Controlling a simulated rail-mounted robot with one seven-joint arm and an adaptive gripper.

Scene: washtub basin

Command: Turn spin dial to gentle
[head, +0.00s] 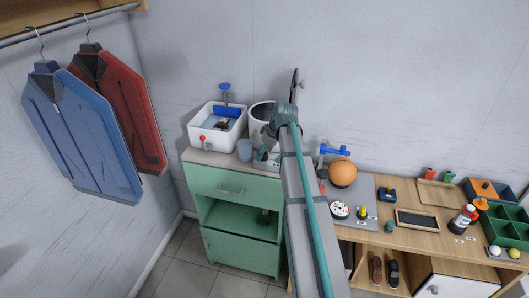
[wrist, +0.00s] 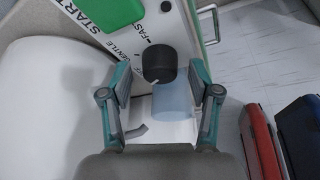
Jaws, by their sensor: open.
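The spin dial (wrist: 159,62) is a dark round knob on a white panel (wrist: 186,52) in the wrist view. The labels FAST and GENTLE are printed to its left, with another label partly hidden by my left finger. I cannot tell which label the dial points at. My gripper (wrist: 160,78) is open, one finger left of the dial and one right, with a visible gap on both sides. Whether the fingertips are level with the dial is unclear. In the head view the panel (head: 267,158) is small beside the white tub (head: 262,110), partly behind my arm.
A green START button (wrist: 112,8) is on the panel. A translucent blue cup (wrist: 172,102) shows below the dial, between my fingers. It also stands on the green cabinet's top in the head view (head: 244,150). A white sink (head: 215,140) is to the left.

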